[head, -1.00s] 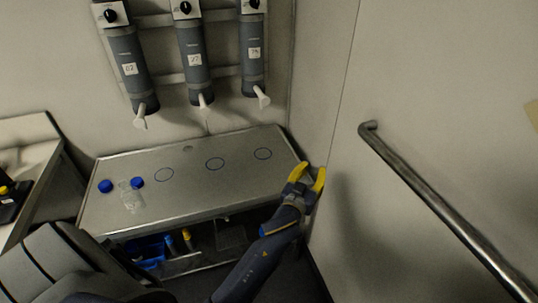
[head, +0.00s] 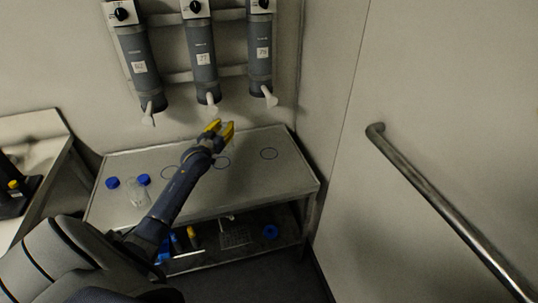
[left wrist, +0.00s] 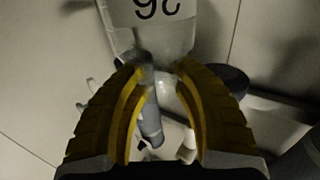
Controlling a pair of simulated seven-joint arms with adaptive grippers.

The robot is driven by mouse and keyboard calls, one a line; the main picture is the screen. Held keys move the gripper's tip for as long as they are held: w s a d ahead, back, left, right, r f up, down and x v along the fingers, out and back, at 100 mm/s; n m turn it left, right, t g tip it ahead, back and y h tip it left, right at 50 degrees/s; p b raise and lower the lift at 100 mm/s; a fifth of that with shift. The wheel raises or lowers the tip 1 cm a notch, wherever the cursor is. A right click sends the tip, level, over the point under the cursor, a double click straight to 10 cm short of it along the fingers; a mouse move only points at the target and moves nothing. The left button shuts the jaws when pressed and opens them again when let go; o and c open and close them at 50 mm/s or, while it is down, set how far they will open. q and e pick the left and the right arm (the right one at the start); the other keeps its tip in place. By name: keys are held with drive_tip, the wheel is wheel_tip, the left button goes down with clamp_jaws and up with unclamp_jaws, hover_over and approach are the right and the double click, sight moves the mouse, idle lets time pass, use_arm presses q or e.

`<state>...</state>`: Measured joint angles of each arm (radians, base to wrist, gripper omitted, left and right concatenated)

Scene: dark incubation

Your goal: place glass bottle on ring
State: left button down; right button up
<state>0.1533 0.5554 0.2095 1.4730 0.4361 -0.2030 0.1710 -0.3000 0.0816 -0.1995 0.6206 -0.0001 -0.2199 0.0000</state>
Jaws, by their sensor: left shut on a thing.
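My left gripper (head: 222,126), with yellow fingers, is above the table, just below the middle tank's white spout (head: 212,104). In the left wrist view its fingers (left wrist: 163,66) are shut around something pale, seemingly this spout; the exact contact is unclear. A pale numbered body is close above them. My right gripper is not in view.
Three grey tanks (head: 203,66) hang on the wall over the table (head: 292,183). Another blue cap (head: 112,182) lies at its left. A lower shelf holds a blue round thing (head: 270,231). A metal handrail (head: 437,203) is on the right wall.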

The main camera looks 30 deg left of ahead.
use_arm(q)
drive_tip(key=shift+a+r, duration=0.15)
drive_tip(key=shift+a, duration=0.25)
drive_tip(key=shift+w+d, duration=0.1)
drive_tip(key=shift+w, duration=0.05)
drive_tip(key=w+d, duration=1.3)
drive_tip(key=w, duration=0.2)
wheel_tip(320, 180, down, 7)
drive_tip(key=shift+s, duration=0.25)
drive_tip(key=c, duration=0.9)
unclamp_jaws()
drive_tip(key=shift+c, duration=0.2)
